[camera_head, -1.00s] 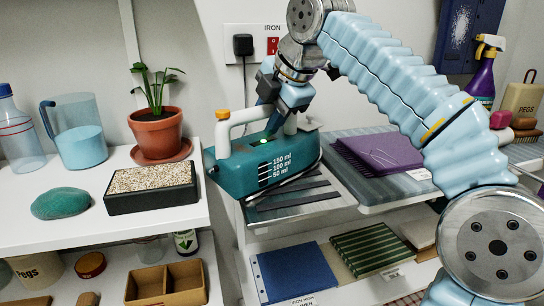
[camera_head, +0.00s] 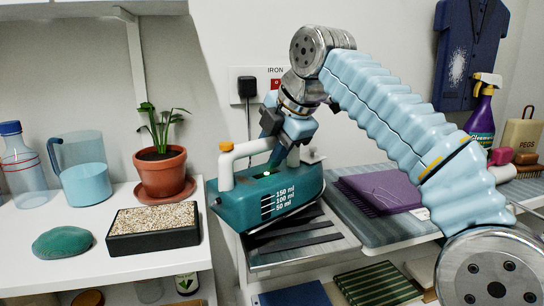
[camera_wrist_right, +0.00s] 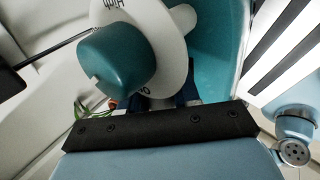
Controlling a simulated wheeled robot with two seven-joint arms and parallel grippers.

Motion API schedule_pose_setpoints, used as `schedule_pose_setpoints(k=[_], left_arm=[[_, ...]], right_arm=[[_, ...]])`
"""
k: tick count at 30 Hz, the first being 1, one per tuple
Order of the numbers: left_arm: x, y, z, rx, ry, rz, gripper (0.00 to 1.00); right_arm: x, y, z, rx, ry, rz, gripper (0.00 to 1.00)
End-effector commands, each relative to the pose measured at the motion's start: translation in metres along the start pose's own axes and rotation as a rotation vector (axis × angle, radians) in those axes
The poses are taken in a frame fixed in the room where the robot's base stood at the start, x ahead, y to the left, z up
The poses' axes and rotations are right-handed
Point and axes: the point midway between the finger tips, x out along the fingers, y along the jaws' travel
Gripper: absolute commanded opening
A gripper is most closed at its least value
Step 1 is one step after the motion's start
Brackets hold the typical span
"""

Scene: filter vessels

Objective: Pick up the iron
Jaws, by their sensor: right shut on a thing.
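The iron (camera_head: 262,197) has a teal body with white ml marks, a white handle and an orange cap. It is over the metal iron rest (camera_head: 335,247) with dark strips, and a little gap seems to show below it. My right gripper (camera_head: 285,152) is shut on the iron's white handle; its fingertips are partly hidden. In the right wrist view, the iron's teal dial (camera_wrist_right: 118,62) with a white disc fills the upper middle, and its teal body (camera_wrist_right: 215,55) is beside it. My left gripper is not in view.
A potted plant (camera_head: 162,172), a dark tray of grains (camera_head: 152,236) and a blue jug (camera_head: 84,180) stand on the left shelf. A folded purple cloth (camera_head: 385,190) lies right of the iron. A black plug (camera_head: 247,88) is on the wall behind.

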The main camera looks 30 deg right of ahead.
Motion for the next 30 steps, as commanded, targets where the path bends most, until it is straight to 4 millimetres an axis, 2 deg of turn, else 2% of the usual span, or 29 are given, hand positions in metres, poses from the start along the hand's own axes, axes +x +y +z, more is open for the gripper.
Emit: schedule_pose_setpoints(k=[3,7,13,18,24,30], left_arm=[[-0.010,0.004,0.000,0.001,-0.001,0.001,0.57],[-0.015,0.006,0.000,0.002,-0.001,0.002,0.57],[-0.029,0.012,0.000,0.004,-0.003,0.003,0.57],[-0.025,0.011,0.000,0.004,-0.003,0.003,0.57],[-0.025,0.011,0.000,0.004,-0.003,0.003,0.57],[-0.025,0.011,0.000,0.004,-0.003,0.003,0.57]], right_arm=[[-0.021,0.011,-0.001,-0.001,0.002,0.010,0.00],[-0.047,0.008,-0.007,0.000,0.003,0.011,0.00],[-0.097,0.004,-0.018,-0.001,0.004,0.011,0.00],[-0.127,-0.020,-0.031,-0.002,0.004,0.010,0.00],[-0.154,-0.037,-0.041,-0.001,0.004,0.008,0.00],[-0.166,-0.045,-0.046,-0.001,0.003,0.006,0.00]])
